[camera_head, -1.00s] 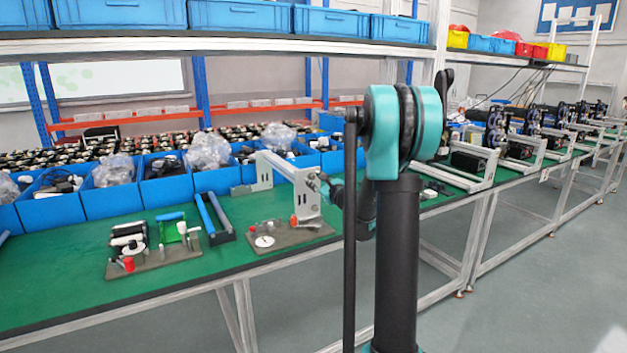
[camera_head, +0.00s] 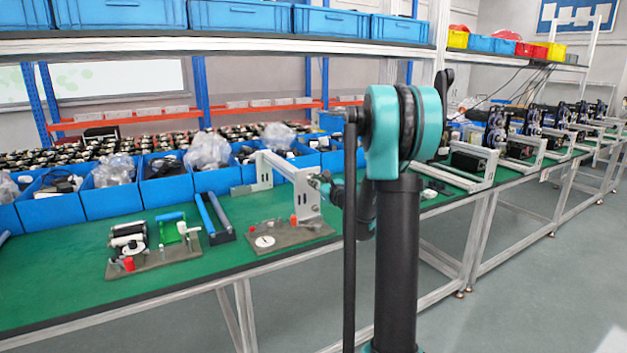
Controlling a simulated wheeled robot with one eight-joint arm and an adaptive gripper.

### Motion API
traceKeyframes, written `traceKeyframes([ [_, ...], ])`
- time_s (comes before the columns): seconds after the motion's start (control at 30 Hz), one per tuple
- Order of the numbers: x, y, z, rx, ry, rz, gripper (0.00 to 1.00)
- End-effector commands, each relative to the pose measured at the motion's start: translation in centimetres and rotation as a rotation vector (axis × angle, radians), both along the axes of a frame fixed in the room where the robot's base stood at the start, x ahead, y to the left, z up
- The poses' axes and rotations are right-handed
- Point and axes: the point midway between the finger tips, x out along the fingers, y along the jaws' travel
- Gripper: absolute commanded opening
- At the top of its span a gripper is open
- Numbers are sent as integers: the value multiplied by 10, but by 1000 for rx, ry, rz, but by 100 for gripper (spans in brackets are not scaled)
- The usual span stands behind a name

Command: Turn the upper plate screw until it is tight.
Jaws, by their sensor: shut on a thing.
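A light grey metal bracket has an upright plate (camera_head: 307,198) at its right end, standing on a brown base board (camera_head: 290,235). My gripper (camera_head: 317,182) is at the upper right edge of this plate, small in view and partly hidden behind my own arm. It is shut at the upper plate screw; the screw itself is covered by the fingers and too small to make out. How far the screw sits in the plate cannot be seen.
A second brown board (camera_head: 155,262) with rollers and a green part lies to the left. A blue-railed frame (camera_head: 215,220) lies between the boards. Blue bins (camera_head: 110,198) line the back. The green table's front (camera_head: 200,287) is clear.

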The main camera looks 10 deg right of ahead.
Motion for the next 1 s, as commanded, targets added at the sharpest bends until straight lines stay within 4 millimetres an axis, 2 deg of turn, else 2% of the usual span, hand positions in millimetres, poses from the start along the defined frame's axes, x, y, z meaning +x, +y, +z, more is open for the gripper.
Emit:
traceKeyframes([
  [0.5, 1, 1, 0, 593, 191, 2, 0],
  [0.63, 1, 1, 0, 658, 212, 2, 0],
  [0.87, 1, 1, 0, 663, 214, 2, 0],
  [0.9, 1, 1, 0, 663, 214, 2, 23],
  [1.0, 1, 1, 0, 662, 214, 2, 33],
])
